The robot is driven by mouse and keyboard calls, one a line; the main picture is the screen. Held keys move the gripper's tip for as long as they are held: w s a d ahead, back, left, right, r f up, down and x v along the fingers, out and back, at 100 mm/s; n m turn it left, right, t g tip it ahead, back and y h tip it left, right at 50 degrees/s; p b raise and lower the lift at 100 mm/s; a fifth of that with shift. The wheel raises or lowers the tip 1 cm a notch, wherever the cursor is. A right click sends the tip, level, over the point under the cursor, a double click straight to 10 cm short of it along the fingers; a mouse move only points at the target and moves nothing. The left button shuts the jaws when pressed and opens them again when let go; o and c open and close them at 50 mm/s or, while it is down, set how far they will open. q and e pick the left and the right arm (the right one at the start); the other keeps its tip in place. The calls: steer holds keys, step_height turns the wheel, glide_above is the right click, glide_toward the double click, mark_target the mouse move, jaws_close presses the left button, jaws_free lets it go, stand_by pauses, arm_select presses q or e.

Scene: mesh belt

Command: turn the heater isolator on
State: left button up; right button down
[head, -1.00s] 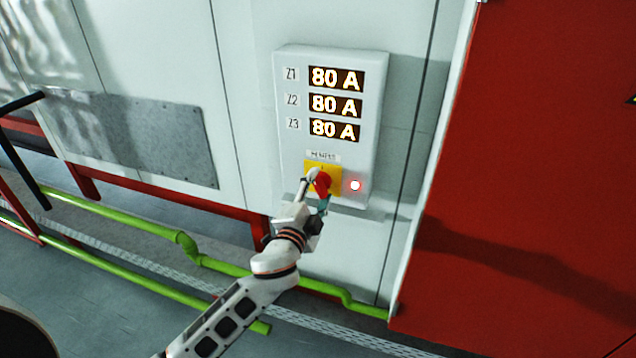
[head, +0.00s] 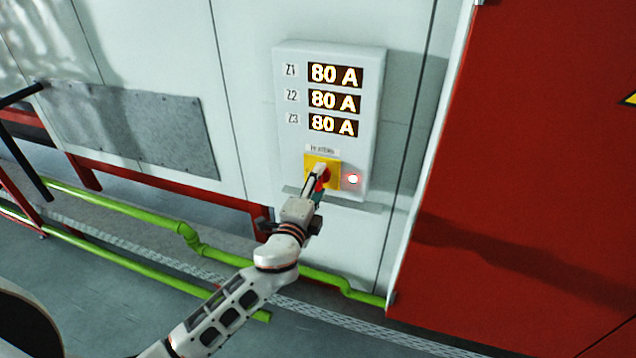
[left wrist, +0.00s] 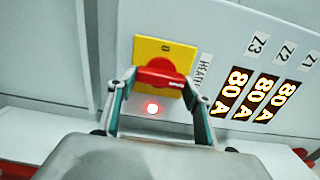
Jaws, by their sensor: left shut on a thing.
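The heater isolator has a yellow plate (head: 334,166) and a red knob (head: 324,181), low on the light grey panel box. In the head view the knob is partly hidden by my left gripper (head: 318,184). In the left wrist view the red knob (left wrist: 160,73) lies between the fingers of my left gripper (left wrist: 156,98), its long side running left to right. A "0" shows on the yellow plate (left wrist: 180,52) above it. The left gripper is shut on the knob. A red lamp (head: 353,179) beside the isolator is lit. My right gripper is out of view.
Three displays (head: 335,100) on the box, marked Z1, Z2 and Z3, each read 80 A. A small ledge (head: 368,207) sits under the box. Green pipes (head: 130,222) run low along the wall. A large red panel (head: 540,160) stands to the right.

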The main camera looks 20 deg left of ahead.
arm_select(q)
steer(key=o, duration=1.1)
steer(key=s, duration=1.2)
steer(key=shift+a, duration=0.25)
steer(key=shift+f, duration=0.1)
steer(key=s+f+n+g, duration=0.2)
steer(key=s+f+n, duration=0.2)
steer(key=s+f, duration=0.2)
steer(key=s+a+f+n+g+h, duration=0.1)
steer(key=s+f+n, duration=0.4)
steer(key=f, duration=0.6)
steer(key=s+f+n+g, duration=0.4)
steer(key=s+f+n, duration=0.1)
steer(key=s+f, duration=0.3)
steer(key=shift+s+a+f+h, duration=0.2)
steer(key=shift+s+f+h, duration=0.2)
steer(key=shift+f, duration=0.05)
